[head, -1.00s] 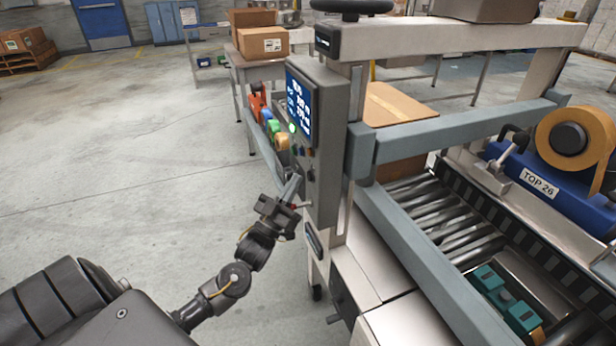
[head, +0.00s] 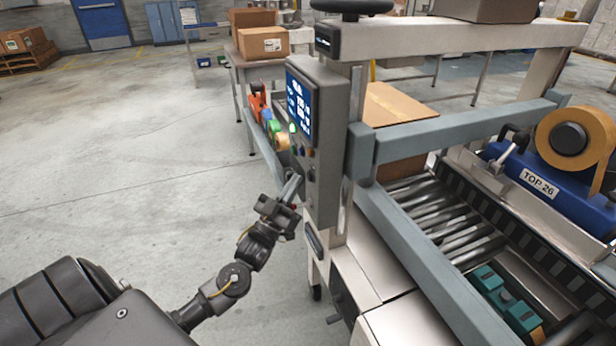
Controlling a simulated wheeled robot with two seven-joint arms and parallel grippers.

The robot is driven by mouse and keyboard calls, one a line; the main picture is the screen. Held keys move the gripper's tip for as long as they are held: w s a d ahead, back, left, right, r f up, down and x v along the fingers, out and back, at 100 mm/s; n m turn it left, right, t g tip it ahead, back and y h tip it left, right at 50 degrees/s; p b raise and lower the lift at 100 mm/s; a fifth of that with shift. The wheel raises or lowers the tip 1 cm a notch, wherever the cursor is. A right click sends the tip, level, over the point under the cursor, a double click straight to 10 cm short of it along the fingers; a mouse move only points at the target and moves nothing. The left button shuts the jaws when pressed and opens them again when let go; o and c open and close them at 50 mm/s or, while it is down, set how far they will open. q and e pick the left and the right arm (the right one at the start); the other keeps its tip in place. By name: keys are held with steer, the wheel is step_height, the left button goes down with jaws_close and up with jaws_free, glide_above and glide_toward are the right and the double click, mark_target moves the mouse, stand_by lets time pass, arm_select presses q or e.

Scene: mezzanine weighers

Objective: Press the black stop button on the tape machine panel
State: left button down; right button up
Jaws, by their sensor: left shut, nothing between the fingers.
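The tape machine panel (head: 325,160) is a grey upright box with a lit blue screen (head: 299,107) at its top. A green light (head: 292,128) and a few small dark controls (head: 309,152) show on its face below the screen. My left gripper (head: 292,187) is shut and empty, its fingertips at the lower part of the panel face. I cannot tell whether they touch it. The black stop button is not clearly visible; the fingers cover part of that area. My right gripper is not in view.
The tape machine's roller bed (head: 440,215) and grey side rail (head: 420,260) lie to the right. A tape roll (head: 549,140) sits on a blue unit marked TOP 26. Behind the panel stands a table with cardboard boxes (head: 263,42). The floor to the left is clear.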

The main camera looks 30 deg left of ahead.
arm_select(q)
steer(key=shift+w+d, duration=0.1)
steer(key=shift+w, duration=0.05)
stand_by(0.4)
steer(key=shift+w+d, duration=0.15)
steer(key=shift+w, duration=0.1)
steer(key=shift+w+d, duration=0.25)
steer(key=shift+w, duration=0.05)
stand_by(0.8)
steer(key=shift+s, duration=0.1)
steer(key=shift+s+a, duration=0.45)
steer(key=shift+s, duration=0.15)
stand_by(0.3)
steer(key=s+a, duration=0.1)
steer(key=s, duration=0.1)
steer(key=s+a+p, duration=0.1)
steer(key=s+a, duration=0.1)
stand_by(0.4)
stand_by(0.7)
